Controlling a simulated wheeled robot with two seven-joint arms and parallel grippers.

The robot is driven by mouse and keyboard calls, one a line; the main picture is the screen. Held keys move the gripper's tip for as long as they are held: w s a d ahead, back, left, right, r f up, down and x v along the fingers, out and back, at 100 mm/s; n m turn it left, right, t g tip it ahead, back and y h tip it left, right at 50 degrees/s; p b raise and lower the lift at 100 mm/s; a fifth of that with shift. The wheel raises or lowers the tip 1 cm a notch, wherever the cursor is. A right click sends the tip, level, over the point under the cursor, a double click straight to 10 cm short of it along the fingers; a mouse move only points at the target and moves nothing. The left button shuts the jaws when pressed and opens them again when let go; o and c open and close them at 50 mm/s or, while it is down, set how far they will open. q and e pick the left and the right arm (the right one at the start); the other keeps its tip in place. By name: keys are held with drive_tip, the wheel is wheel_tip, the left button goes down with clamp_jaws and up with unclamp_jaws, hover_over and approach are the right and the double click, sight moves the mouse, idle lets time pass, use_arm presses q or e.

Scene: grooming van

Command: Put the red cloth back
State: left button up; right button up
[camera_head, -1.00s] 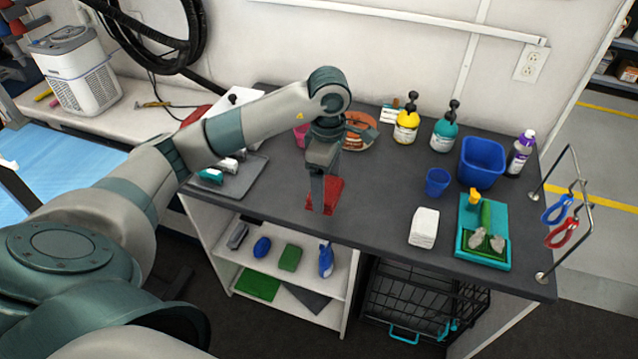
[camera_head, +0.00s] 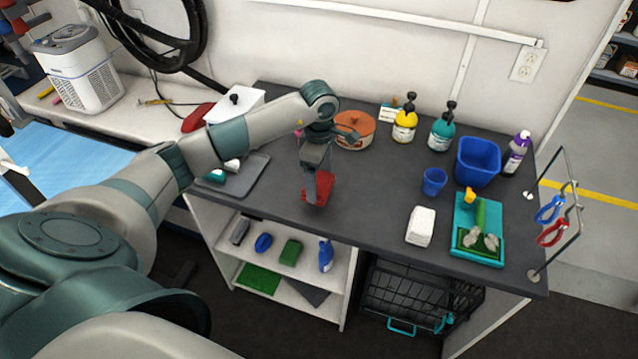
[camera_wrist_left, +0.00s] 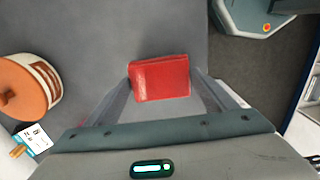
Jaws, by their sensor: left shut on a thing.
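The red cloth (camera_head: 324,187) is folded into a small block. My left gripper (camera_head: 311,190) is shut on it over the dark counter (camera_head: 378,195), toward the front left part of the top. In the left wrist view the red cloth (camera_wrist_left: 160,78) sits between the two fingers of my left gripper (camera_wrist_left: 162,88). Whether the cloth touches the counter is hard to tell. My right gripper is not in view.
A terracotta lidded pot (camera_head: 355,130) stands behind the gripper. A grey tray (camera_head: 245,175) lies to its left. A white cloth stack (camera_head: 420,226), blue cup (camera_head: 434,181), blue bin (camera_head: 478,162) and teal tray (camera_head: 463,212) stand right. Open shelves (camera_head: 300,262) lie below.

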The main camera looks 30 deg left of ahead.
sight(319, 182)
use_arm(q)
wheel_tip(319, 182, down, 3)
drive_tip(key=shift+r+p, duration=0.2)
drive_tip(key=shift+p, duration=0.5)
drive_tip(key=shift+f, duration=0.15)
drive_tip(key=shift+f, duration=0.2)
drive_tip(key=o, duration=1)
drive_tip(key=shift+r, duration=0.15)
